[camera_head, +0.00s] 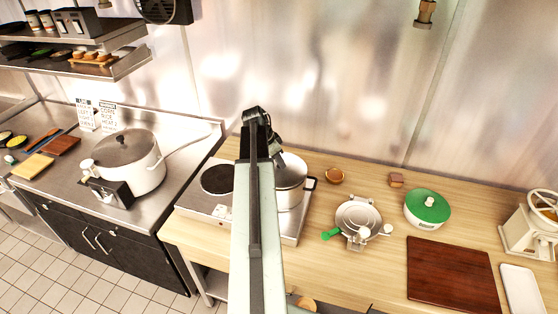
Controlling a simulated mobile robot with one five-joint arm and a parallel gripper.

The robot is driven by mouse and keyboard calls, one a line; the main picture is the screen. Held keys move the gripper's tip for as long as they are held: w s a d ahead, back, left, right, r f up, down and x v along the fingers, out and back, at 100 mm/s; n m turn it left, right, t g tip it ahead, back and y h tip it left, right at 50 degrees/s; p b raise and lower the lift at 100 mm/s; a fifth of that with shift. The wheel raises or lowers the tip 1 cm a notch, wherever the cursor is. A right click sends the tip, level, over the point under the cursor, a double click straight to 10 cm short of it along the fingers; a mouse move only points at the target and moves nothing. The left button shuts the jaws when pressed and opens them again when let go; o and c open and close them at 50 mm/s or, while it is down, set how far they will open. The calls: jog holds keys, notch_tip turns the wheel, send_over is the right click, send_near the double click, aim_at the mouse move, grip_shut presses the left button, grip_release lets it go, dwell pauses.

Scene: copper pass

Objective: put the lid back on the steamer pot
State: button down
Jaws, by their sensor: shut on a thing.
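My gripper (278,153) points down over the left part of the pot's top. Its fingertips are largely hidden by my own arm. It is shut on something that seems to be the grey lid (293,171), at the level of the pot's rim. I cannot tell whether the lid rests on the rim or is held just above it.
The hob (207,207) has a bare dark burner at left. A large white cooker (143,174) stands on the left counter.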

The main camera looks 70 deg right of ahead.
jog(key=shift+f, duration=0.15)
dwell(0.4)
jog(key=c, duration=0.6)
grip_release()
notch_tip(320, 180, up, 7)
jog(key=p, duration=0.7)
grip_shut()
dwell(0.4)
dwell(0.8)
jog(key=shift+f, duration=0.1)
dwell(0.4)
